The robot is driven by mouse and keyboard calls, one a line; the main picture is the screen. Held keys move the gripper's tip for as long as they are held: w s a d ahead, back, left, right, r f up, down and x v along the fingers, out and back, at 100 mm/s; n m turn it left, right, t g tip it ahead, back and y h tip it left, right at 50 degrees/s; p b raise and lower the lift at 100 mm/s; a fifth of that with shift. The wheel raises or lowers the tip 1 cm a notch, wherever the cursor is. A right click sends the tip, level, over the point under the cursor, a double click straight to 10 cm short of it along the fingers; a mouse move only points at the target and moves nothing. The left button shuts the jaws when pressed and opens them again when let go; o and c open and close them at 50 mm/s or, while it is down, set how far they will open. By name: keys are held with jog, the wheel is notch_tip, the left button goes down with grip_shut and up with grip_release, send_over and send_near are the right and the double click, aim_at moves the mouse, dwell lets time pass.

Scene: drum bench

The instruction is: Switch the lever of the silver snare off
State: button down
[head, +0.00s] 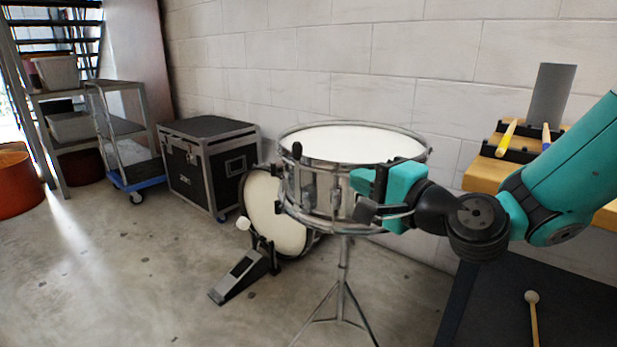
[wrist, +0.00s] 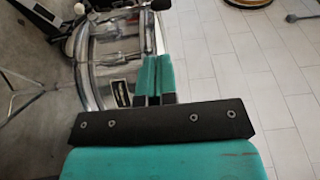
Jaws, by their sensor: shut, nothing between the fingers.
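The silver snare (head: 328,203) stands upright on its tripod, with a white head and chrome hoops. A black-tipped upright part (head: 297,151), which looks like its lever, rises at the drum's front left. In the wrist view, the chrome shell (wrist: 112,50) fills the upper left, and a black tip on a silver stem (wrist: 160,5) shows at the top edge. My gripper (head: 366,182) is shut and empty at the drum's front right, to the right of the lever. Its teal fingers (wrist: 156,72) lie together beside the shell; I cannot tell whether they touch it. They hide part of the drum.
A bass drum (head: 276,212) with a pedal (head: 240,276) stands behind and left of the snare. A black flight case (head: 208,165) is by the wall. A wooden bench (head: 487,174) with sticks and a dark surface (head: 505,305) with a mallet (head: 532,298) lie right. Floor at front left is clear.

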jog(key=shift+w+r, duration=0.1)
jog(key=p, duration=0.3)
send_near(301, 152)
jog(key=x, duration=0.6)
jog(key=shift+a, duration=0.25)
jog(key=shift+w+a, duration=0.35)
jog(key=shift+w, duration=0.2)
